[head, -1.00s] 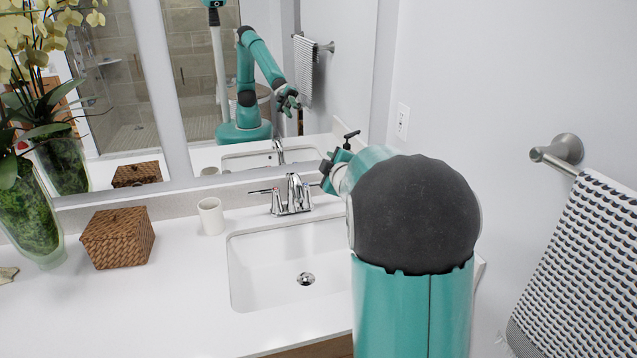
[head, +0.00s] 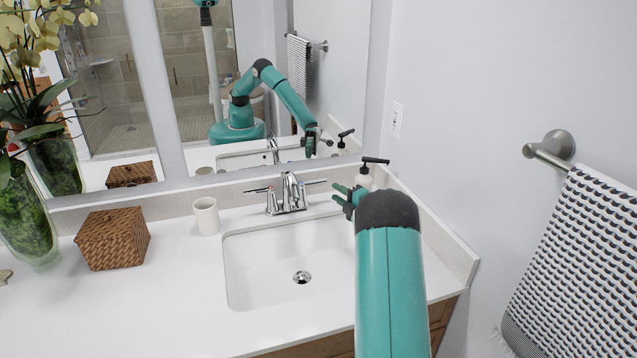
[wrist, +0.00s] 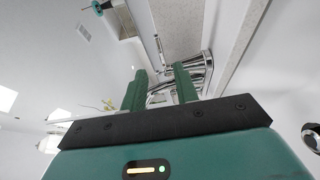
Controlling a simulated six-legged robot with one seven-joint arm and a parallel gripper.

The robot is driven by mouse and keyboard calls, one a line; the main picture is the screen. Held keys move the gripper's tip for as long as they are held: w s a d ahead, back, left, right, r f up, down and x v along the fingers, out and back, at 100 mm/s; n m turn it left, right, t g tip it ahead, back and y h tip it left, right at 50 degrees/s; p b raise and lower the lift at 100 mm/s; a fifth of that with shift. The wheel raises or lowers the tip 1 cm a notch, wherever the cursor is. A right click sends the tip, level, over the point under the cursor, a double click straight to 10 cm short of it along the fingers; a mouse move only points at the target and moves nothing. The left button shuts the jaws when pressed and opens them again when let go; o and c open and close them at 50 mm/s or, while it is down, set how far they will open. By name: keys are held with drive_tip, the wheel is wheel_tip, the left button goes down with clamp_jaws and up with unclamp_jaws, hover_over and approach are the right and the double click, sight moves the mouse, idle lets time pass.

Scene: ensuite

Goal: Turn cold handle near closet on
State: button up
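The chrome faucet (head: 290,196) stands behind the sink, with a lever on each side of its spout. The left lever (head: 259,190) has a reddish mark near its base. The right lever (head: 315,182) points right, toward my gripper (head: 338,194). My gripper is just right of that lever's tip, apart from it and empty. In the wrist view, the two green fingers of my gripper (wrist: 160,70) are spread apart. Chrome faucet parts (wrist: 190,76) show beyond and between them. No water is visible at the spout.
A black-topped soap pump (head: 373,162) stands close behind my gripper. A white cup (head: 206,216) and woven box (head: 112,238) sit left of the sink (head: 262,285). The mirror (head: 330,80) is behind the faucet, and a towel bar (head: 550,150) is on the right wall.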

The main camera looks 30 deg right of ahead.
sight(319, 182)
drive_tip(key=w, duration=0.3)
drive_tip(key=w+a, duration=0.1)
drive_tip(key=w, duration=0.6)
drive_tip(key=shift+w+a, duration=0.2)
clamp_jaws()
